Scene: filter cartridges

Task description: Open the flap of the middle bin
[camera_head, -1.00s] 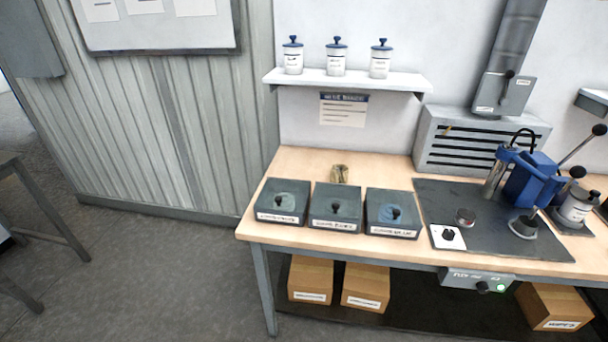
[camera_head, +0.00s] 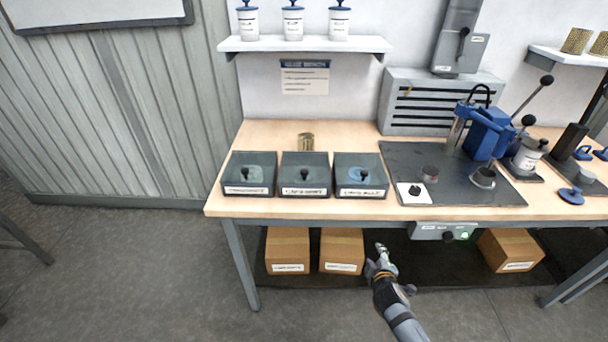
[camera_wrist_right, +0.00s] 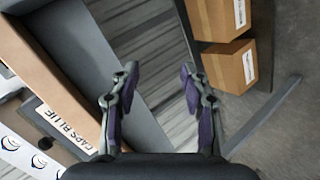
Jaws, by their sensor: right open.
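Three dark bins stand in a row on the wooden bench. Each has a lidded top with a dark knob and a white label on its front. The middle bin (camera_head: 304,173) stands between the left bin (camera_head: 249,174) and the right bin (camera_head: 361,175), and its flap looks shut. My right gripper (camera_head: 379,256) is open and empty, below the bench's front edge and to the right of the middle bin. In the right wrist view its two fingers (camera_wrist_right: 158,85) are apart with nothing between them. My left gripper is not in view.
A small brass-coloured mesh piece (camera_head: 306,141) lies behind the middle bin. A dark mat (camera_head: 400,160) with a blue press (camera_head: 487,135) lies right of the bins. Cardboard boxes (camera_head: 342,250) sit under the bench. The bench's front edge (camera_head: 290,208) lies between gripper and bins.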

